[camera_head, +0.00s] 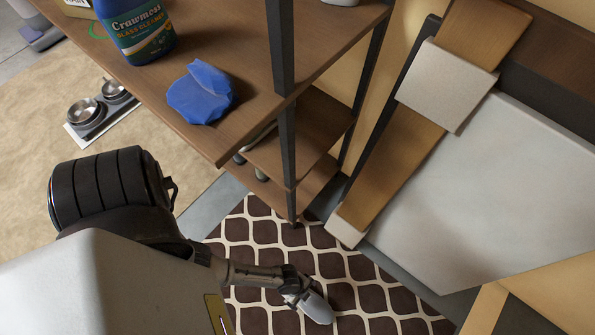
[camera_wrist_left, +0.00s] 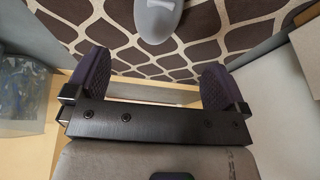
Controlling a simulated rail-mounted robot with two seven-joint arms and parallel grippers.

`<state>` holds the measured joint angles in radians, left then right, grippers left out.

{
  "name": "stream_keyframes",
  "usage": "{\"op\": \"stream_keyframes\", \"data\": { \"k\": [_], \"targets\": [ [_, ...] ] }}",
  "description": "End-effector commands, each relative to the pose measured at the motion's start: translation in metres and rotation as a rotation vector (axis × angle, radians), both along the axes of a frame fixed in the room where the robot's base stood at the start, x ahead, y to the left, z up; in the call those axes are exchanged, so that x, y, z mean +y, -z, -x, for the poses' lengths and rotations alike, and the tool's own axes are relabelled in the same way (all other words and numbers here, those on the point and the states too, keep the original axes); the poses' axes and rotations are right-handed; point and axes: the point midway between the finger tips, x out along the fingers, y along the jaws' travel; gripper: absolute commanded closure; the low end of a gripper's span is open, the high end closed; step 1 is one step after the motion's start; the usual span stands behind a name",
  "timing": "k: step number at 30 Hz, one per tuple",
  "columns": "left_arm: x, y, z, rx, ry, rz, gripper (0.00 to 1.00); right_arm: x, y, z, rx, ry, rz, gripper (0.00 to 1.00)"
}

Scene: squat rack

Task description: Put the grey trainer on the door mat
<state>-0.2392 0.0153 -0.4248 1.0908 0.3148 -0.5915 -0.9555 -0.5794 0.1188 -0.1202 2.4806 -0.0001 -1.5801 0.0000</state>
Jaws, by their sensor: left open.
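The grey trainer (camera_head: 316,308) is at the lower middle of the head view, its rounded toe towards the lower right. It appears to lie on the brown-and-cream patterned door mat (camera_head: 370,295). In the left wrist view the trainer (camera_wrist_left: 158,18) is at the top, cut off by the edge, with the mat (camera_wrist_left: 55,22) around it. My left gripper (camera_wrist_left: 157,62) is open and empty. The trainer is apart from its fingers, beyond the gap between them. My left arm covers part of the mat in the head view. My right gripper is not in view.
A wooden shelf unit (camera_head: 225,140) holds a blue cleaner bottle (camera_head: 138,28) and a blue cloth (camera_head: 200,92). Its dark post (camera_head: 287,160) stands by the mat. A leaning plank (camera_head: 400,150) and a pale panel (camera_head: 500,190) are to the right. Metal bowls (camera_head: 85,112) stand at left.

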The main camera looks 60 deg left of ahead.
Motion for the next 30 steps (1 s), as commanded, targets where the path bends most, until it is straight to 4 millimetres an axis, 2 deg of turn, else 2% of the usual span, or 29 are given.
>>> {"op": "stream_keyframes", "data": {
  "k": [5, 8, 13, 18, 21, 25, 30],
  "targets": [
    [0.009, -0.038, -0.020, 0.016, -0.103, 0.014, 0.00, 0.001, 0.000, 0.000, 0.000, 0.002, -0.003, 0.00],
    [0.024, -0.077, -0.034, 0.039, -0.210, 0.013, 0.00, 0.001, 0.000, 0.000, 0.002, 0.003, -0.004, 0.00],
    [0.064, -0.158, -0.049, 0.063, -0.428, -0.013, 0.00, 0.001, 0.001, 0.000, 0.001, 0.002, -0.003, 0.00],
    [0.105, -0.238, -0.047, 0.066, -0.646, -0.047, 0.00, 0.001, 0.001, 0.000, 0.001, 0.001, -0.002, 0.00],
    [0.125, -0.277, -0.040, 0.061, -0.757, -0.062, 0.00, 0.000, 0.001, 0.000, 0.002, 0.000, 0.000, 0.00],
    [0.143, -0.314, -0.030, 0.054, -0.867, -0.075, 0.00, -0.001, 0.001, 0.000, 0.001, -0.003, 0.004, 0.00],
    [0.155, -0.339, -0.022, 0.047, -0.943, -0.084, 0.00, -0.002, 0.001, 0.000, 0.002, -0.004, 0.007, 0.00]
  ]
}}
